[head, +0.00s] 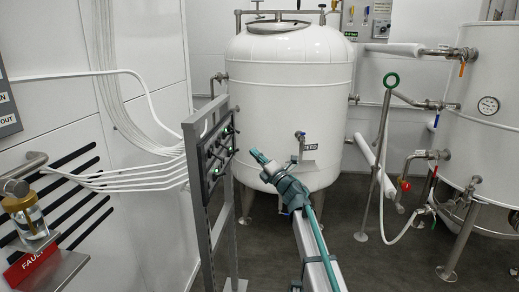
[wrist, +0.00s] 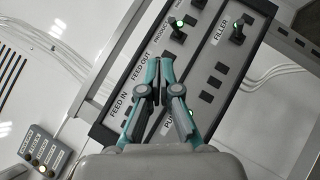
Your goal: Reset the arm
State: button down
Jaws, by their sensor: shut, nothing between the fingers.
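My gripper (head: 256,154) is at the end of my arm in the middle of the head view, in front of the white feed tank (head: 288,105) as seen from there. In the wrist view my gripper (wrist: 166,90) is shut, with its fingers together and nothing between them. The same panel (head: 213,146) shows on a grey stand left of my gripper in the head view.
A second tank (head: 480,120) with pipes, valves and a gauge stands at the right.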

jog(key=w+d+f+m+t+h, duration=0.2)
jog(key=d+f+m+h, duration=1.05)
jog(key=m, duration=0.35)
jog(key=s+d+f+m+g+h, duration=0.25)
jog(key=s+f, duration=0.25)
jog(key=f, duration=0.5)
jog(key=s+d+f+m+g+h, duration=0.1)
jog(key=s+d+f+m+g, duration=0.25)
jog(key=f, duration=0.65)
jog(key=s+d+f+m+g+h, duration=0.25)
jog(key=s+f, duration=0.35)
jog(key=f, duration=0.4)
jog(key=s+d+f+m+g+y, duration=0.15)
jog(key=s+f+g, duration=0.25)
jog(key=s+f, duration=0.6)
jog(key=s+f+m+g, duration=0.35)
jog(key=s+f, duration=0.35)
jog(key=s, duration=0.6)
jog(key=s+f+g, duration=0.3)
jog(key=s, duration=0.8)
jog(key=s+f+m+g+y+p, duration=0.1)
jog(key=s+f+g, duration=0.1)
jog(key=s, duration=0.9)
jog(key=s+f+m+g, duration=0.1)
jog(key=s+f+g, duration=0.2)
jog(key=s, duration=0.9)
jog(key=shift+a+f+g+y+p, duration=0.3)
jog(key=shift+a+g+y, duration=0.1)
jog(key=shift+g, duration=0.1)
